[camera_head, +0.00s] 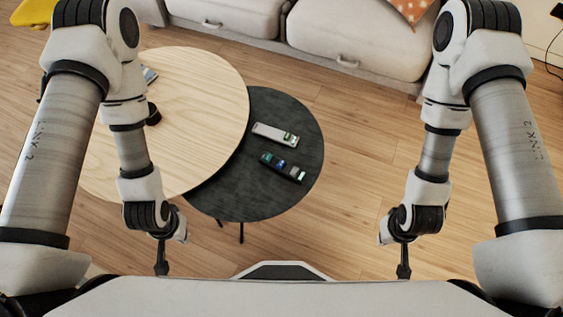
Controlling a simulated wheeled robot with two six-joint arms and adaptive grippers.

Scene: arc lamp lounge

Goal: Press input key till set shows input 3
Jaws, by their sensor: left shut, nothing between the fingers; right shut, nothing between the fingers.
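A black remote (283,167) with coloured keys lies on the dark round table (235,198). A light grey remote (275,134) with a small greenish patch at its right end lies just behind it on the same table. The key labels are too small to read, and no set or screen showing an input can be made out. My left gripper (161,268) is shut and empty, hanging low in front of the tables to the left. My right gripper (403,270) is shut and empty, low at the right, apart from the dark table.
A pale wooden round table (205,85) adjoins the dark table on the left, partly behind my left arm. A small black round object (153,114) and a blue-and-white item (149,75) are on it. A light sofa (350,35) stands at the back. Wooden floor (355,165) is clear right of the dark table.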

